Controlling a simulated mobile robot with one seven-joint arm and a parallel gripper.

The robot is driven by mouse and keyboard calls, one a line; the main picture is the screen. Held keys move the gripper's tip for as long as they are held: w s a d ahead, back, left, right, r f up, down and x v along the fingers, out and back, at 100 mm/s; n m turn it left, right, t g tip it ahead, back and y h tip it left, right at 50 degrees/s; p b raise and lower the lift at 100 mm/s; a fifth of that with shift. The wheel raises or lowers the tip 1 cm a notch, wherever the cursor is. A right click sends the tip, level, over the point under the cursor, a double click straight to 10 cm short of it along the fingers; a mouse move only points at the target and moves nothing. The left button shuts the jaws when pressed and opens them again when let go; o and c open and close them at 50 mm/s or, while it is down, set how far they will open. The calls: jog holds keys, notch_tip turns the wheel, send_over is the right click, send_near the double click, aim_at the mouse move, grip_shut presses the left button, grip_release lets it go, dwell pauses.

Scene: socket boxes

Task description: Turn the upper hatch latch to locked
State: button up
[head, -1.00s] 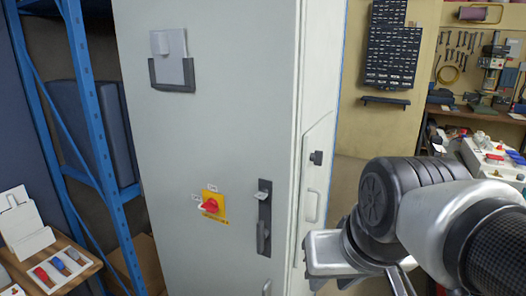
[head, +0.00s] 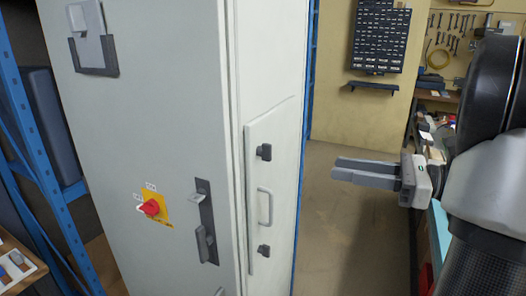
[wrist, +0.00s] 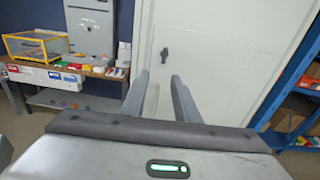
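The hatch (head: 276,180) is a pale panel on the cabinet's right side. Its upper latch (head: 264,151) is a dark knob above a light handle (head: 265,207). A lower latch (head: 264,249) sits below the handle. My gripper (head: 335,168) is to the right of the hatch, clear of it, with its fingers pointing left toward the cabinet. In the wrist view my gripper (wrist: 160,78) has its fingers apart with nothing held. A dark latch (wrist: 165,53) shows beyond the fingertips, probably the upper one.
The cabinet front (head: 150,110) carries a red rotary switch (head: 151,208) and a dark lever handle (head: 205,229). Blue shelving (head: 40,170) stands at left. The floor (head: 330,220) between cabinet and right-hand bench is open. A table with a yellow-framed box (wrist: 35,46) shows in the wrist view.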

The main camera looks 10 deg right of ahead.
jog(key=r+p+x, duration=0.1)
jog(key=x, duration=1.5)
jog(key=shift+w+r+t, duration=0.3)
jog(key=shift+w+r, duration=0.05)
jog(key=shift+w, duration=0.25)
grip_shut()
